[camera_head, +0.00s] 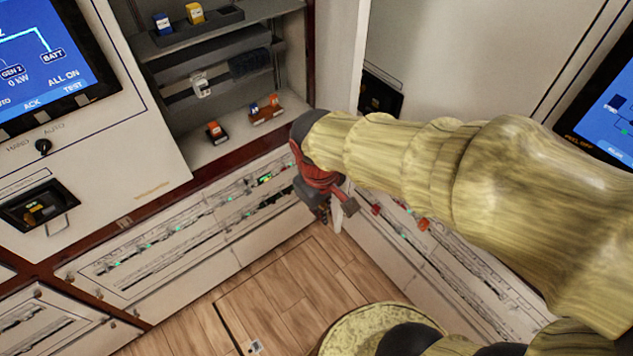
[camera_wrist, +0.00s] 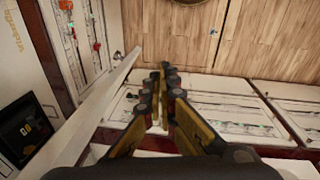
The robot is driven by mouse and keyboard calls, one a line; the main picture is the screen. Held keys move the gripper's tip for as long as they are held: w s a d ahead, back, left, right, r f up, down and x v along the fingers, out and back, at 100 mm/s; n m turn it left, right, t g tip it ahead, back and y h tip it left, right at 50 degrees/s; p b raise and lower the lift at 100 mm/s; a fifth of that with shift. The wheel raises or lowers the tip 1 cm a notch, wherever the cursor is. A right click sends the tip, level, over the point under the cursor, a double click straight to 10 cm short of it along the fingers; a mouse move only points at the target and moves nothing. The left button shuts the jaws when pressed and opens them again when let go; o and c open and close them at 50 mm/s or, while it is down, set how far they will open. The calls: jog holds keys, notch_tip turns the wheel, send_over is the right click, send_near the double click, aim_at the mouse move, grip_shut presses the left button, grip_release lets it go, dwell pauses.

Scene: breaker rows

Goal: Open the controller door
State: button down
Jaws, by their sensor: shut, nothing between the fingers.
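A white door panel (camera_head: 340,50) stands swung out at the right side of an open shelved cabinet (camera_head: 290,60). I take it to be the controller door; no label on it is readable. In the wrist view the panel (camera_wrist: 88,112) shows nearly edge-on, left of my gripper. My gripper (camera_head: 343,205) is low in front of the cabinet's lower right corner, and its fingers (camera_wrist: 167,72) are shut and empty. It is close beside the door; I cannot tell whether they touch. My arm hides much of the door in the head view.
Shelves hold a blue bin (camera_head: 162,23), a yellow bin (camera_head: 195,13) and small orange parts (camera_head: 213,131). Breaker rows (camera_head: 190,230) run below. A panel with a screen (camera_head: 45,55) and knob (camera_head: 43,147) is at left; another screen (camera_head: 605,115) at right.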

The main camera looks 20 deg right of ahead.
jog(key=w+a+f+n+g+h+p, duration=0.2)
jog(key=w+a+n+h+p, duration=0.15)
jog(key=w+n+p, duration=0.95)
jog(key=s+d+f+m+p, duration=0.2)
jog(key=s+d+f+p, duration=0.2)
jog(key=d+f, duration=0.3)
jog(key=shift+s+f+p, duration=0.4)
jog(key=shift+s+f, duration=0.3)
jog(key=s+d+n+b, duration=0.1)
jog(key=d+n+b, duration=0.1)
jog(key=d, duration=0.8)
jog(key=s+d+n+t+b, duration=0.1)
jog(key=d+n+b, duration=0.1)
jog(key=d, duration=0.8)
jog(key=shift+s+d, duration=0.3)
jog(key=shift+s, duration=0.05)
